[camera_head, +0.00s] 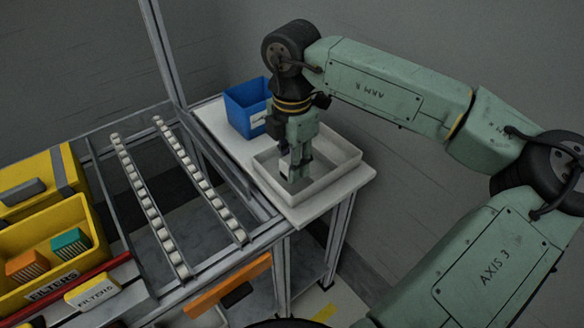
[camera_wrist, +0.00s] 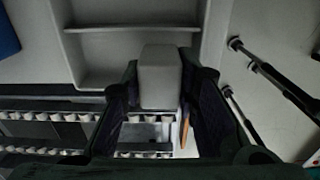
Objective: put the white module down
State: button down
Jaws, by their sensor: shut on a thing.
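The white module (camera_wrist: 160,76) is a pale block with rounded edges, held between the two dark fingers in the wrist view. In the head view a small pale part of it (camera_head: 284,168) shows at the fingers. My gripper (camera_head: 296,176) points down and is shut on the module. It is at the white tray (camera_head: 342,152), within the tray's outline in the head view. In the wrist view the module overlaps the near side of the tray (camera_wrist: 94,62). I cannot tell whether the module touches the tray floor. The fingers hide much of the module.
A blue bin (camera_head: 242,107) stands behind the tray, to its left. Two roller rails (camera_head: 150,205) run on the frame at left. A yellow bin (camera_head: 72,220) labelled FILTERS holds orange and teal filters. A wall rises behind the tray's table.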

notch_tip(320, 180, down, 3)
jog(key=shift+f+p, duration=0.1)
jog(key=shift+p, duration=0.5)
jog(key=shift+f, duration=0.1)
jog(key=shift+f+b, duration=0.2)
jog(key=shift+b, duration=0.1)
jog(key=c, duration=1.5)
grip_release()
jog(key=shift+c, duration=0.2)
jog(key=shift+r, duration=0.15)
jog(key=shift+r+p, duration=0.2)
jog(key=shift+p, duration=0.1)
notch_tip(320, 180, up, 12)
jog(key=b, duration=0.2)
jog(key=shift+f+b, duration=0.15)
jog(key=shift+b, duration=0.25)
